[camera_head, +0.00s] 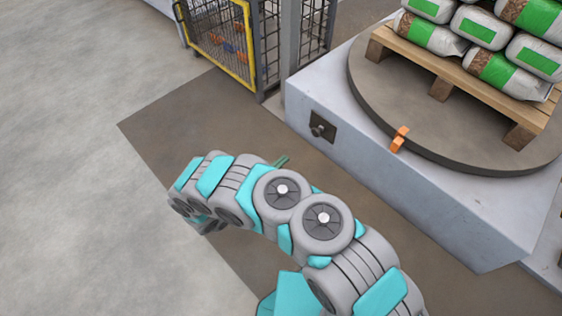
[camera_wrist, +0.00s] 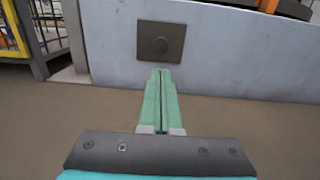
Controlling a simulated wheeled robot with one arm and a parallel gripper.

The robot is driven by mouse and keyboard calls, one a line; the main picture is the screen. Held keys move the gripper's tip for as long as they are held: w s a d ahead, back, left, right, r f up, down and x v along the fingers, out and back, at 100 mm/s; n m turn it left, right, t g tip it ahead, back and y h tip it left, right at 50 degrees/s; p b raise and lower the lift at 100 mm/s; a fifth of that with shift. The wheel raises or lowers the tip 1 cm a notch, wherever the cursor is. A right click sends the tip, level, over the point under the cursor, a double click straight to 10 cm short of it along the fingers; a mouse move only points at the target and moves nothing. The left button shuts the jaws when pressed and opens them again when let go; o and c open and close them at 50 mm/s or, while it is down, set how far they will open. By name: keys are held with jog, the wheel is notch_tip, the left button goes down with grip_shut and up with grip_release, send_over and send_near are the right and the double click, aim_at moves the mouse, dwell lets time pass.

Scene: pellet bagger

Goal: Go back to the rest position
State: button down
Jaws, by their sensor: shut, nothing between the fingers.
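My gripper (camera_wrist: 160,72) points forward in the wrist view, its two green fingers together with nothing between them. In the head view a green finger part of my gripper (camera_head: 281,162) shows behind my grey and teal arm, and most of the gripper is hidden. The plate with the knob (camera_head: 321,127) is up and to the right of it, apart from it in the picture.
The pale grey base (camera_head: 400,190) carries a round turntable (camera_head: 375,95) with an orange piece (camera_head: 400,138) at its edge. A wooden pallet (camera_head: 440,88) holds stacked green and white bags (camera_head: 505,72). A yellow-framed mesh cage (camera_head: 215,40) stands at the back. The floor at left is clear.

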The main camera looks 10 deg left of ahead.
dwell(0.3)
jog(key=s+d+r+m+g+h+p, duration=0.1)
jog(key=d+r+m+g+h+p, duration=0.15)
jog(key=d+r+m+g, duration=0.6)
jog(key=d+r+m+g+h+p, duration=0.1)
jog(key=d+r+m+g+h, duration=0.25)
jog(key=d+r, duration=1.05)
jog(key=s+d+r+m+g+y+p, duration=0.2)
jog(key=s+d+r+m+g+y, duration=0.4)
jog(key=s+r, duration=0.55)
jog(key=s+a+r+m+y+p, duration=0.1)
jog(key=s+a+r+m+y, duration=0.1)
jog(key=s, duration=0.5)
jog(key=s+a+r+m+t+y+p, duration=0.1)
jog(key=s+a+r+m+y+p, duration=0.1)
jog(key=s+r+m+y, duration=0.3)
jog(key=s+a+r+m+y+p, duration=0.1)
jog(key=s+r+m+y+p, duration=0.1)
jog(key=s, duration=0.7)
jog(key=shift+s+a+r+m+t+y, duration=0.2)
jog(key=shift+a+r+m+t+y, duration=0.2)
jog(key=shift+r+m+y, duration=0.6)
jog(key=shift+d+f, duration=0.1)
jog(key=shift+f, duration=0.05)
